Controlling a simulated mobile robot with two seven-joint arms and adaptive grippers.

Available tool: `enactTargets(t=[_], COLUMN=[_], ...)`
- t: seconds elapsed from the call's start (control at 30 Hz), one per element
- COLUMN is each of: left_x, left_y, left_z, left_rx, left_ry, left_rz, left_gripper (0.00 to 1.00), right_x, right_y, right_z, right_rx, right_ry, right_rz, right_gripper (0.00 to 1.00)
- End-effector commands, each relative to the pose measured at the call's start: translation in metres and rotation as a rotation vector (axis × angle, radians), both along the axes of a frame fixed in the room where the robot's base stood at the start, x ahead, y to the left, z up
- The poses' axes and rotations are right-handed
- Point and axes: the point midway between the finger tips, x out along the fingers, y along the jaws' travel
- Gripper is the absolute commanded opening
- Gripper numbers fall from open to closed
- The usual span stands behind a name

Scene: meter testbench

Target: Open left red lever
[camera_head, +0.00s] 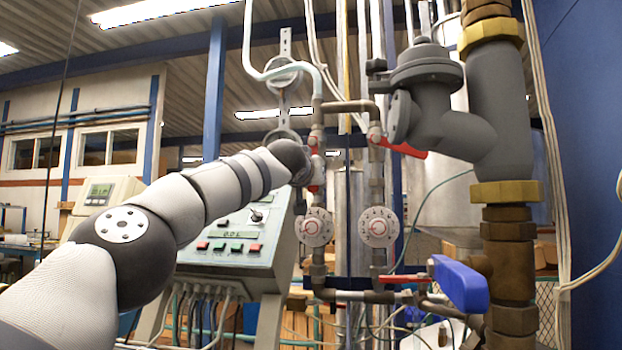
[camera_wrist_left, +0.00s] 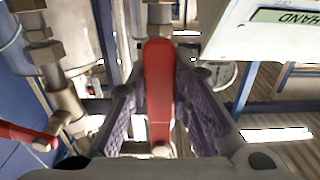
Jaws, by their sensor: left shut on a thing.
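The left red lever (camera_wrist_left: 158,85) runs lengthwise between the purple-padded fingers of my left gripper (camera_wrist_left: 157,105) in the left wrist view. The gripper is shut on it, though small gaps seem to show beside the lever. In the head view my left arm reaches from the lower left to the left pipe, where my gripper (camera_head: 306,168) is mostly hidden behind the wrist. My right gripper is not in view.
A second red lever (camera_head: 400,148) slants on the right pipe, above another round meter (camera_head: 378,227). A blue-handled valve (camera_head: 460,285) and thick grey piping (camera_head: 500,120) stand at the right. A control panel (camera_head: 230,240) sits below my left arm.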

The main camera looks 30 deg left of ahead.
Motion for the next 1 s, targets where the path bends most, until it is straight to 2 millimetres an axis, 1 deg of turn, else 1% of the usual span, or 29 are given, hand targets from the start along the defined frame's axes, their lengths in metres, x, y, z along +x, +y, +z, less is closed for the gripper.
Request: enactTargets(t=[0.37, 0.4, 0.47, 0.5, 0.83, 0.93, 1.0], left_x=[0.0, 0.0, 0.0, 0.0, -0.002, -0.01, -0.018], left_y=[0.001, 0.001, 0.001, 0.001, -0.001, -0.004, -0.006], left_z=[-0.001, -0.001, -0.001, -0.001, 0.001, 0.005, 0.005], left_rx=[0.014, 0.014, 0.013, 0.012, 0.011, 0.016, 0.018], left_ry=[0.005, 0.005, 0.005, 0.005, 0.002, 0.0, 0.002], left_rz=[0.005, 0.005, 0.004, 0.004, 0.001, -0.001, 0.0], left_gripper=[0.0, 0.24, 0.38, 0.41, 0.41, 0.41, 0.41], right_x=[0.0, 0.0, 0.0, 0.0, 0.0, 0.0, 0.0], right_y=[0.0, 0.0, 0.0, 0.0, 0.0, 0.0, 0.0], right_z=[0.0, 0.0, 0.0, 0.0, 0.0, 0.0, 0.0], right_rx=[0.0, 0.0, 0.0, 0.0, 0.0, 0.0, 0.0], right_ry=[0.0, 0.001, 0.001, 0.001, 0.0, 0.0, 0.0], right_rz=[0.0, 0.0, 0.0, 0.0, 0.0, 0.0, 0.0], right_gripper=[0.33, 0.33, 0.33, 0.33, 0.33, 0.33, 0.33])
